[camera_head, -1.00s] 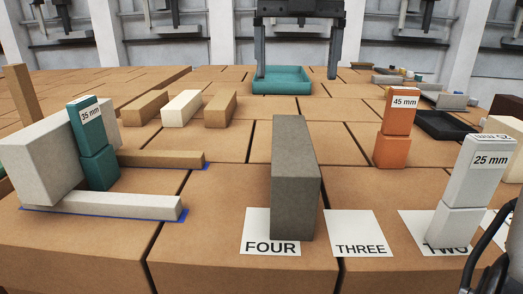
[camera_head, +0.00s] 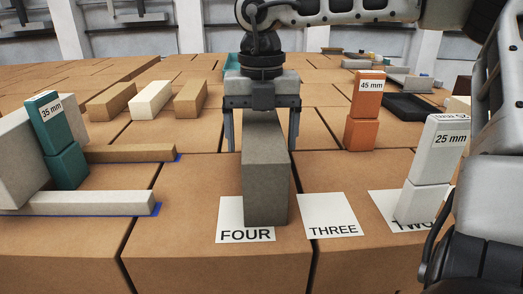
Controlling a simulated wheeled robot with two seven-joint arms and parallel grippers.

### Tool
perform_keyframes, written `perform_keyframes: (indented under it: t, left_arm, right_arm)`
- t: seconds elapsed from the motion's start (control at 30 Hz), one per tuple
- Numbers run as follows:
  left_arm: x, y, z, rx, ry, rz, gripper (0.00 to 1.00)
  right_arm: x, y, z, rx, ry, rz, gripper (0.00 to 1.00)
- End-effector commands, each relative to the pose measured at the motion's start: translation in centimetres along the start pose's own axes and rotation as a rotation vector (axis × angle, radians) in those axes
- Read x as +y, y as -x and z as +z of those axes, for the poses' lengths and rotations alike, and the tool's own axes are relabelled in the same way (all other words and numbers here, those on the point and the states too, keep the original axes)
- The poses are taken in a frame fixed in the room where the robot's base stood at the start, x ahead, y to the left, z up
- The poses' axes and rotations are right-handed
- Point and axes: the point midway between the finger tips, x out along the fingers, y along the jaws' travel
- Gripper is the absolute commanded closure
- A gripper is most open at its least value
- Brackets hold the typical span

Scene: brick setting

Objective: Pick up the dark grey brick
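My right gripper (camera_head: 261,150), on the arm that comes in from the right, is above the brick, pointing down. Its two fingers hang on either side of the brick's upper part, with a visible gap at the left finger. The right finger appears close to the brick's right side; I cannot tell whether it touches. The gripper's body hides the brick's top rear edge. My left gripper is not in view.
An orange block stack (camera_head: 365,110) and a light grey stack (camera_head: 430,165) stand to the right. A teal stack (camera_head: 62,140) and a pale grey brick (camera_head: 20,160) stand left. The sheet marked THREE (camera_head: 328,214) is bare. A black tray (camera_head: 408,107) lies behind right.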

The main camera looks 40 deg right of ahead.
Motion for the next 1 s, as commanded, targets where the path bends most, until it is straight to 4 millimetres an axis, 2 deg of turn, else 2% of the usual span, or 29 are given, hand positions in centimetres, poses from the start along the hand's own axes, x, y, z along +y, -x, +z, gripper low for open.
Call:
perform_keyframes:
  t: [0.13, 0.37, 0.67, 1.0]
  left_arm:
    - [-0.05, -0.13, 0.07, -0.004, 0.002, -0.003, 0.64]
    - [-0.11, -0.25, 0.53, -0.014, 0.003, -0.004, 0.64]
    - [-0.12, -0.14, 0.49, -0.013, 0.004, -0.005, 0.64]
    - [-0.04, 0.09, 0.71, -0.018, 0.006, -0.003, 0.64]
  right_arm:
    - [-0.02, -1.31, -0.02, 0.0, -0.001, 0.001, 0.16]
    - [0.0, -1.46, 0.02, -0.001, -0.002, 0.002, 0.16]
    - [-0.01, -1.41, 0.02, -0.002, -0.002, 0.001, 1.0]
    - [0.09, -0.82, 0.1, -0.008, -0.002, 0.005, 1.0]
